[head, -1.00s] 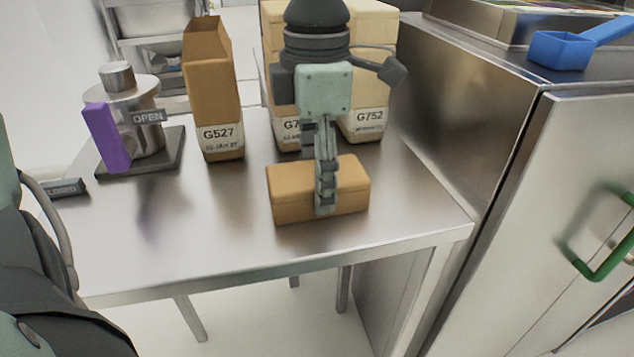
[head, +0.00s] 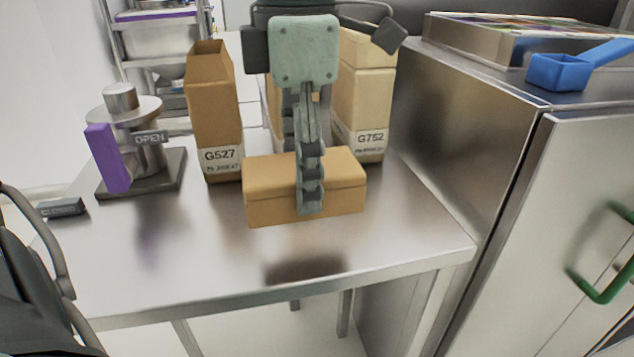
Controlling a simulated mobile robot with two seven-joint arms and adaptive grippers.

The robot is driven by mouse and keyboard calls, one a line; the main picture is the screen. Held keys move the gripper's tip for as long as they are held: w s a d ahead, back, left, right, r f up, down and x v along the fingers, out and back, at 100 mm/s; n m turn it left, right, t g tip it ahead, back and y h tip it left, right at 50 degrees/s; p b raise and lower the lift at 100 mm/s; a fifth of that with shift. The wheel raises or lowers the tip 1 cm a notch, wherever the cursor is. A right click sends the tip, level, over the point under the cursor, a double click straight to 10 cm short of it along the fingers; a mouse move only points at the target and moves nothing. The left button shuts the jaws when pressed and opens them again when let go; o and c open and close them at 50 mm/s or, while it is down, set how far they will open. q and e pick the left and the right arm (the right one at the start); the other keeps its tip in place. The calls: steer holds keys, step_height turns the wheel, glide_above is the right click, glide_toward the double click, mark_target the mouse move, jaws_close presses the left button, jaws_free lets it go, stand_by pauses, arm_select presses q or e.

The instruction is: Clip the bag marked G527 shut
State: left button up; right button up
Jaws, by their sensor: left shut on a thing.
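The brown bag marked G527 (head: 214,108) stands upright on the metal table, left of centre. Its top is open and unfolded. My left gripper (head: 309,205) is shut on a tan box (head: 338,190) and holds it above the table, with a dark shadow beneath. The box is in front of the bags and close to the right of G527 in the picture. I cannot make out a clip. My right gripper is not in view.
A paler bag marked G752 (head: 362,105) stands behind the box; another bag beside it is mostly hidden. A metal device (head: 140,125) with a purple part and an OPEN sign stands left. A steel cabinet (head: 470,130) bounds the right. The table front (head: 200,270) is clear.

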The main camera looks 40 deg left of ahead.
arm_select(q)
steer(key=s+d+r, duration=0.1)
steer(key=s+r, duration=0.3)
steer(key=s, duration=0.4)
steer(key=shift+r, duration=0.35)
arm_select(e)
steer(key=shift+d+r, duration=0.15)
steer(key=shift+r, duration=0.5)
arm_select(q)
steer(key=shift+w, duration=0.1)
